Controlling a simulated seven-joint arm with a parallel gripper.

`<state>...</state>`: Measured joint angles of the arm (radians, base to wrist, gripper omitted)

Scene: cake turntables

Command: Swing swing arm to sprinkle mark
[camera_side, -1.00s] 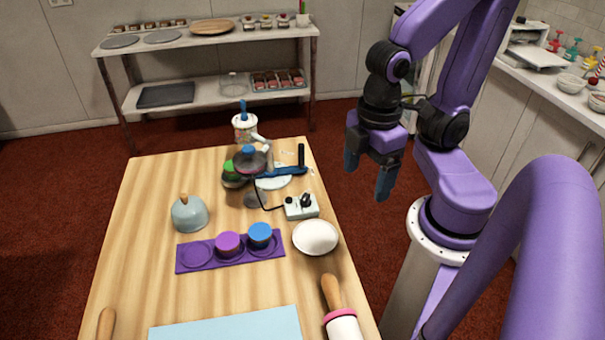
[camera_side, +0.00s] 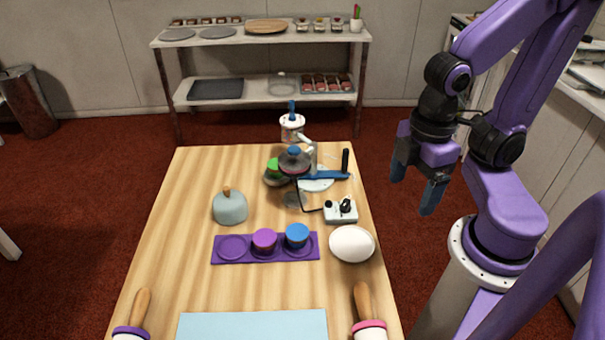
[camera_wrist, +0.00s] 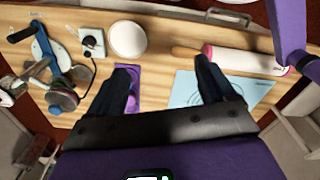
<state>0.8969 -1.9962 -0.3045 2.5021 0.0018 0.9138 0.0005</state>
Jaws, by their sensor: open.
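The blue swing arm (camera_side: 322,175) with its upright black handle (camera_side: 345,161) lies over a white round plate (camera_side: 316,186) near the table's far right edge. It also shows in the wrist view (camera_wrist: 44,46) at the upper left. A dark round piece with a blue knob (camera_side: 294,160) is at its left. I cannot make out which mark is the sprinkle mark. My gripper (camera_side: 415,185) is open and empty, in the air right of the table, apart from the handle. In the wrist view its fingers (camera_wrist: 165,63) are spread wide.
A purple tray (camera_side: 232,247) holds purple and blue cups. A grey dome (camera_side: 229,208) stands left. A rolling pin (camera_side: 363,303) lies front right.

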